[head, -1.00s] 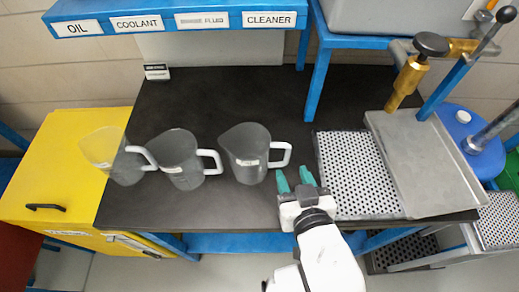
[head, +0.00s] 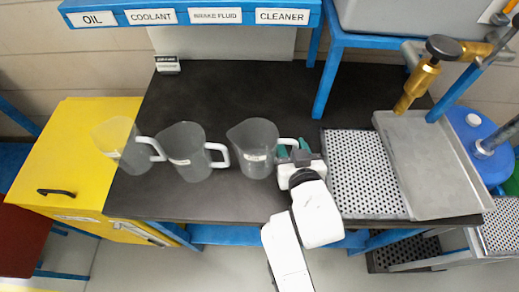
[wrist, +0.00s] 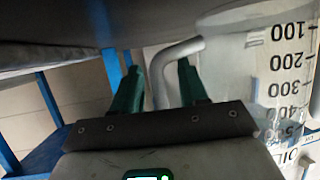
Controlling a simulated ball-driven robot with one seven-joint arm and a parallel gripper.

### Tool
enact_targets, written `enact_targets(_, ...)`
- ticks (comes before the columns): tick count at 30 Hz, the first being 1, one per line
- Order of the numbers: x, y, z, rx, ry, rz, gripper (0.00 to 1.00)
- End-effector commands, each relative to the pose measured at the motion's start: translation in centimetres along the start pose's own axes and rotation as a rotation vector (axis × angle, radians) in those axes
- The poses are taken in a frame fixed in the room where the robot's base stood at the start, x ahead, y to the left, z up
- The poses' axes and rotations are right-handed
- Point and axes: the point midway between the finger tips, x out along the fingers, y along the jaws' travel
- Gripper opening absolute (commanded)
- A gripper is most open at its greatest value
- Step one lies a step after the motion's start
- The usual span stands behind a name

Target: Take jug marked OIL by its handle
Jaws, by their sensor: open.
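The jug marked OIL (wrist: 265,70) is a clear measuring jug at the right of the wrist view, with its OIL label low on its side. In the head view it appears to be the rightmost jug (head: 252,150), upright on the dark bench; its label is too small to read there. Its white handle (wrist: 172,58) runs between the two green fingers of my open gripper (wrist: 158,72). In the head view my gripper (head: 293,153) is at the jug's right side, fingers around the handle's position. Whether either finger touches the handle I cannot tell.
Two similar jugs (head: 187,153) (head: 124,145) stand left. A perforated plate (head: 363,172) and grey tray (head: 430,165) lie right of my gripper. A blue shelf (head: 190,5) with labels spans the back. The rear middle of the bench (head: 240,90) is clear.

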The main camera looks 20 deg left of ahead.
Motion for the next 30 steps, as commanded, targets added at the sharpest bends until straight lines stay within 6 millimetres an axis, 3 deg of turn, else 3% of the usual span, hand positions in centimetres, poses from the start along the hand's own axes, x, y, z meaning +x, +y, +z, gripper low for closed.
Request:
enact_targets(14,-0.03,-0.01,0.03,0.000,-0.001,0.000,0.00)
enact_targets(30,-0.29,-0.02,-0.73,0.001,0.001,0.000,0.00)
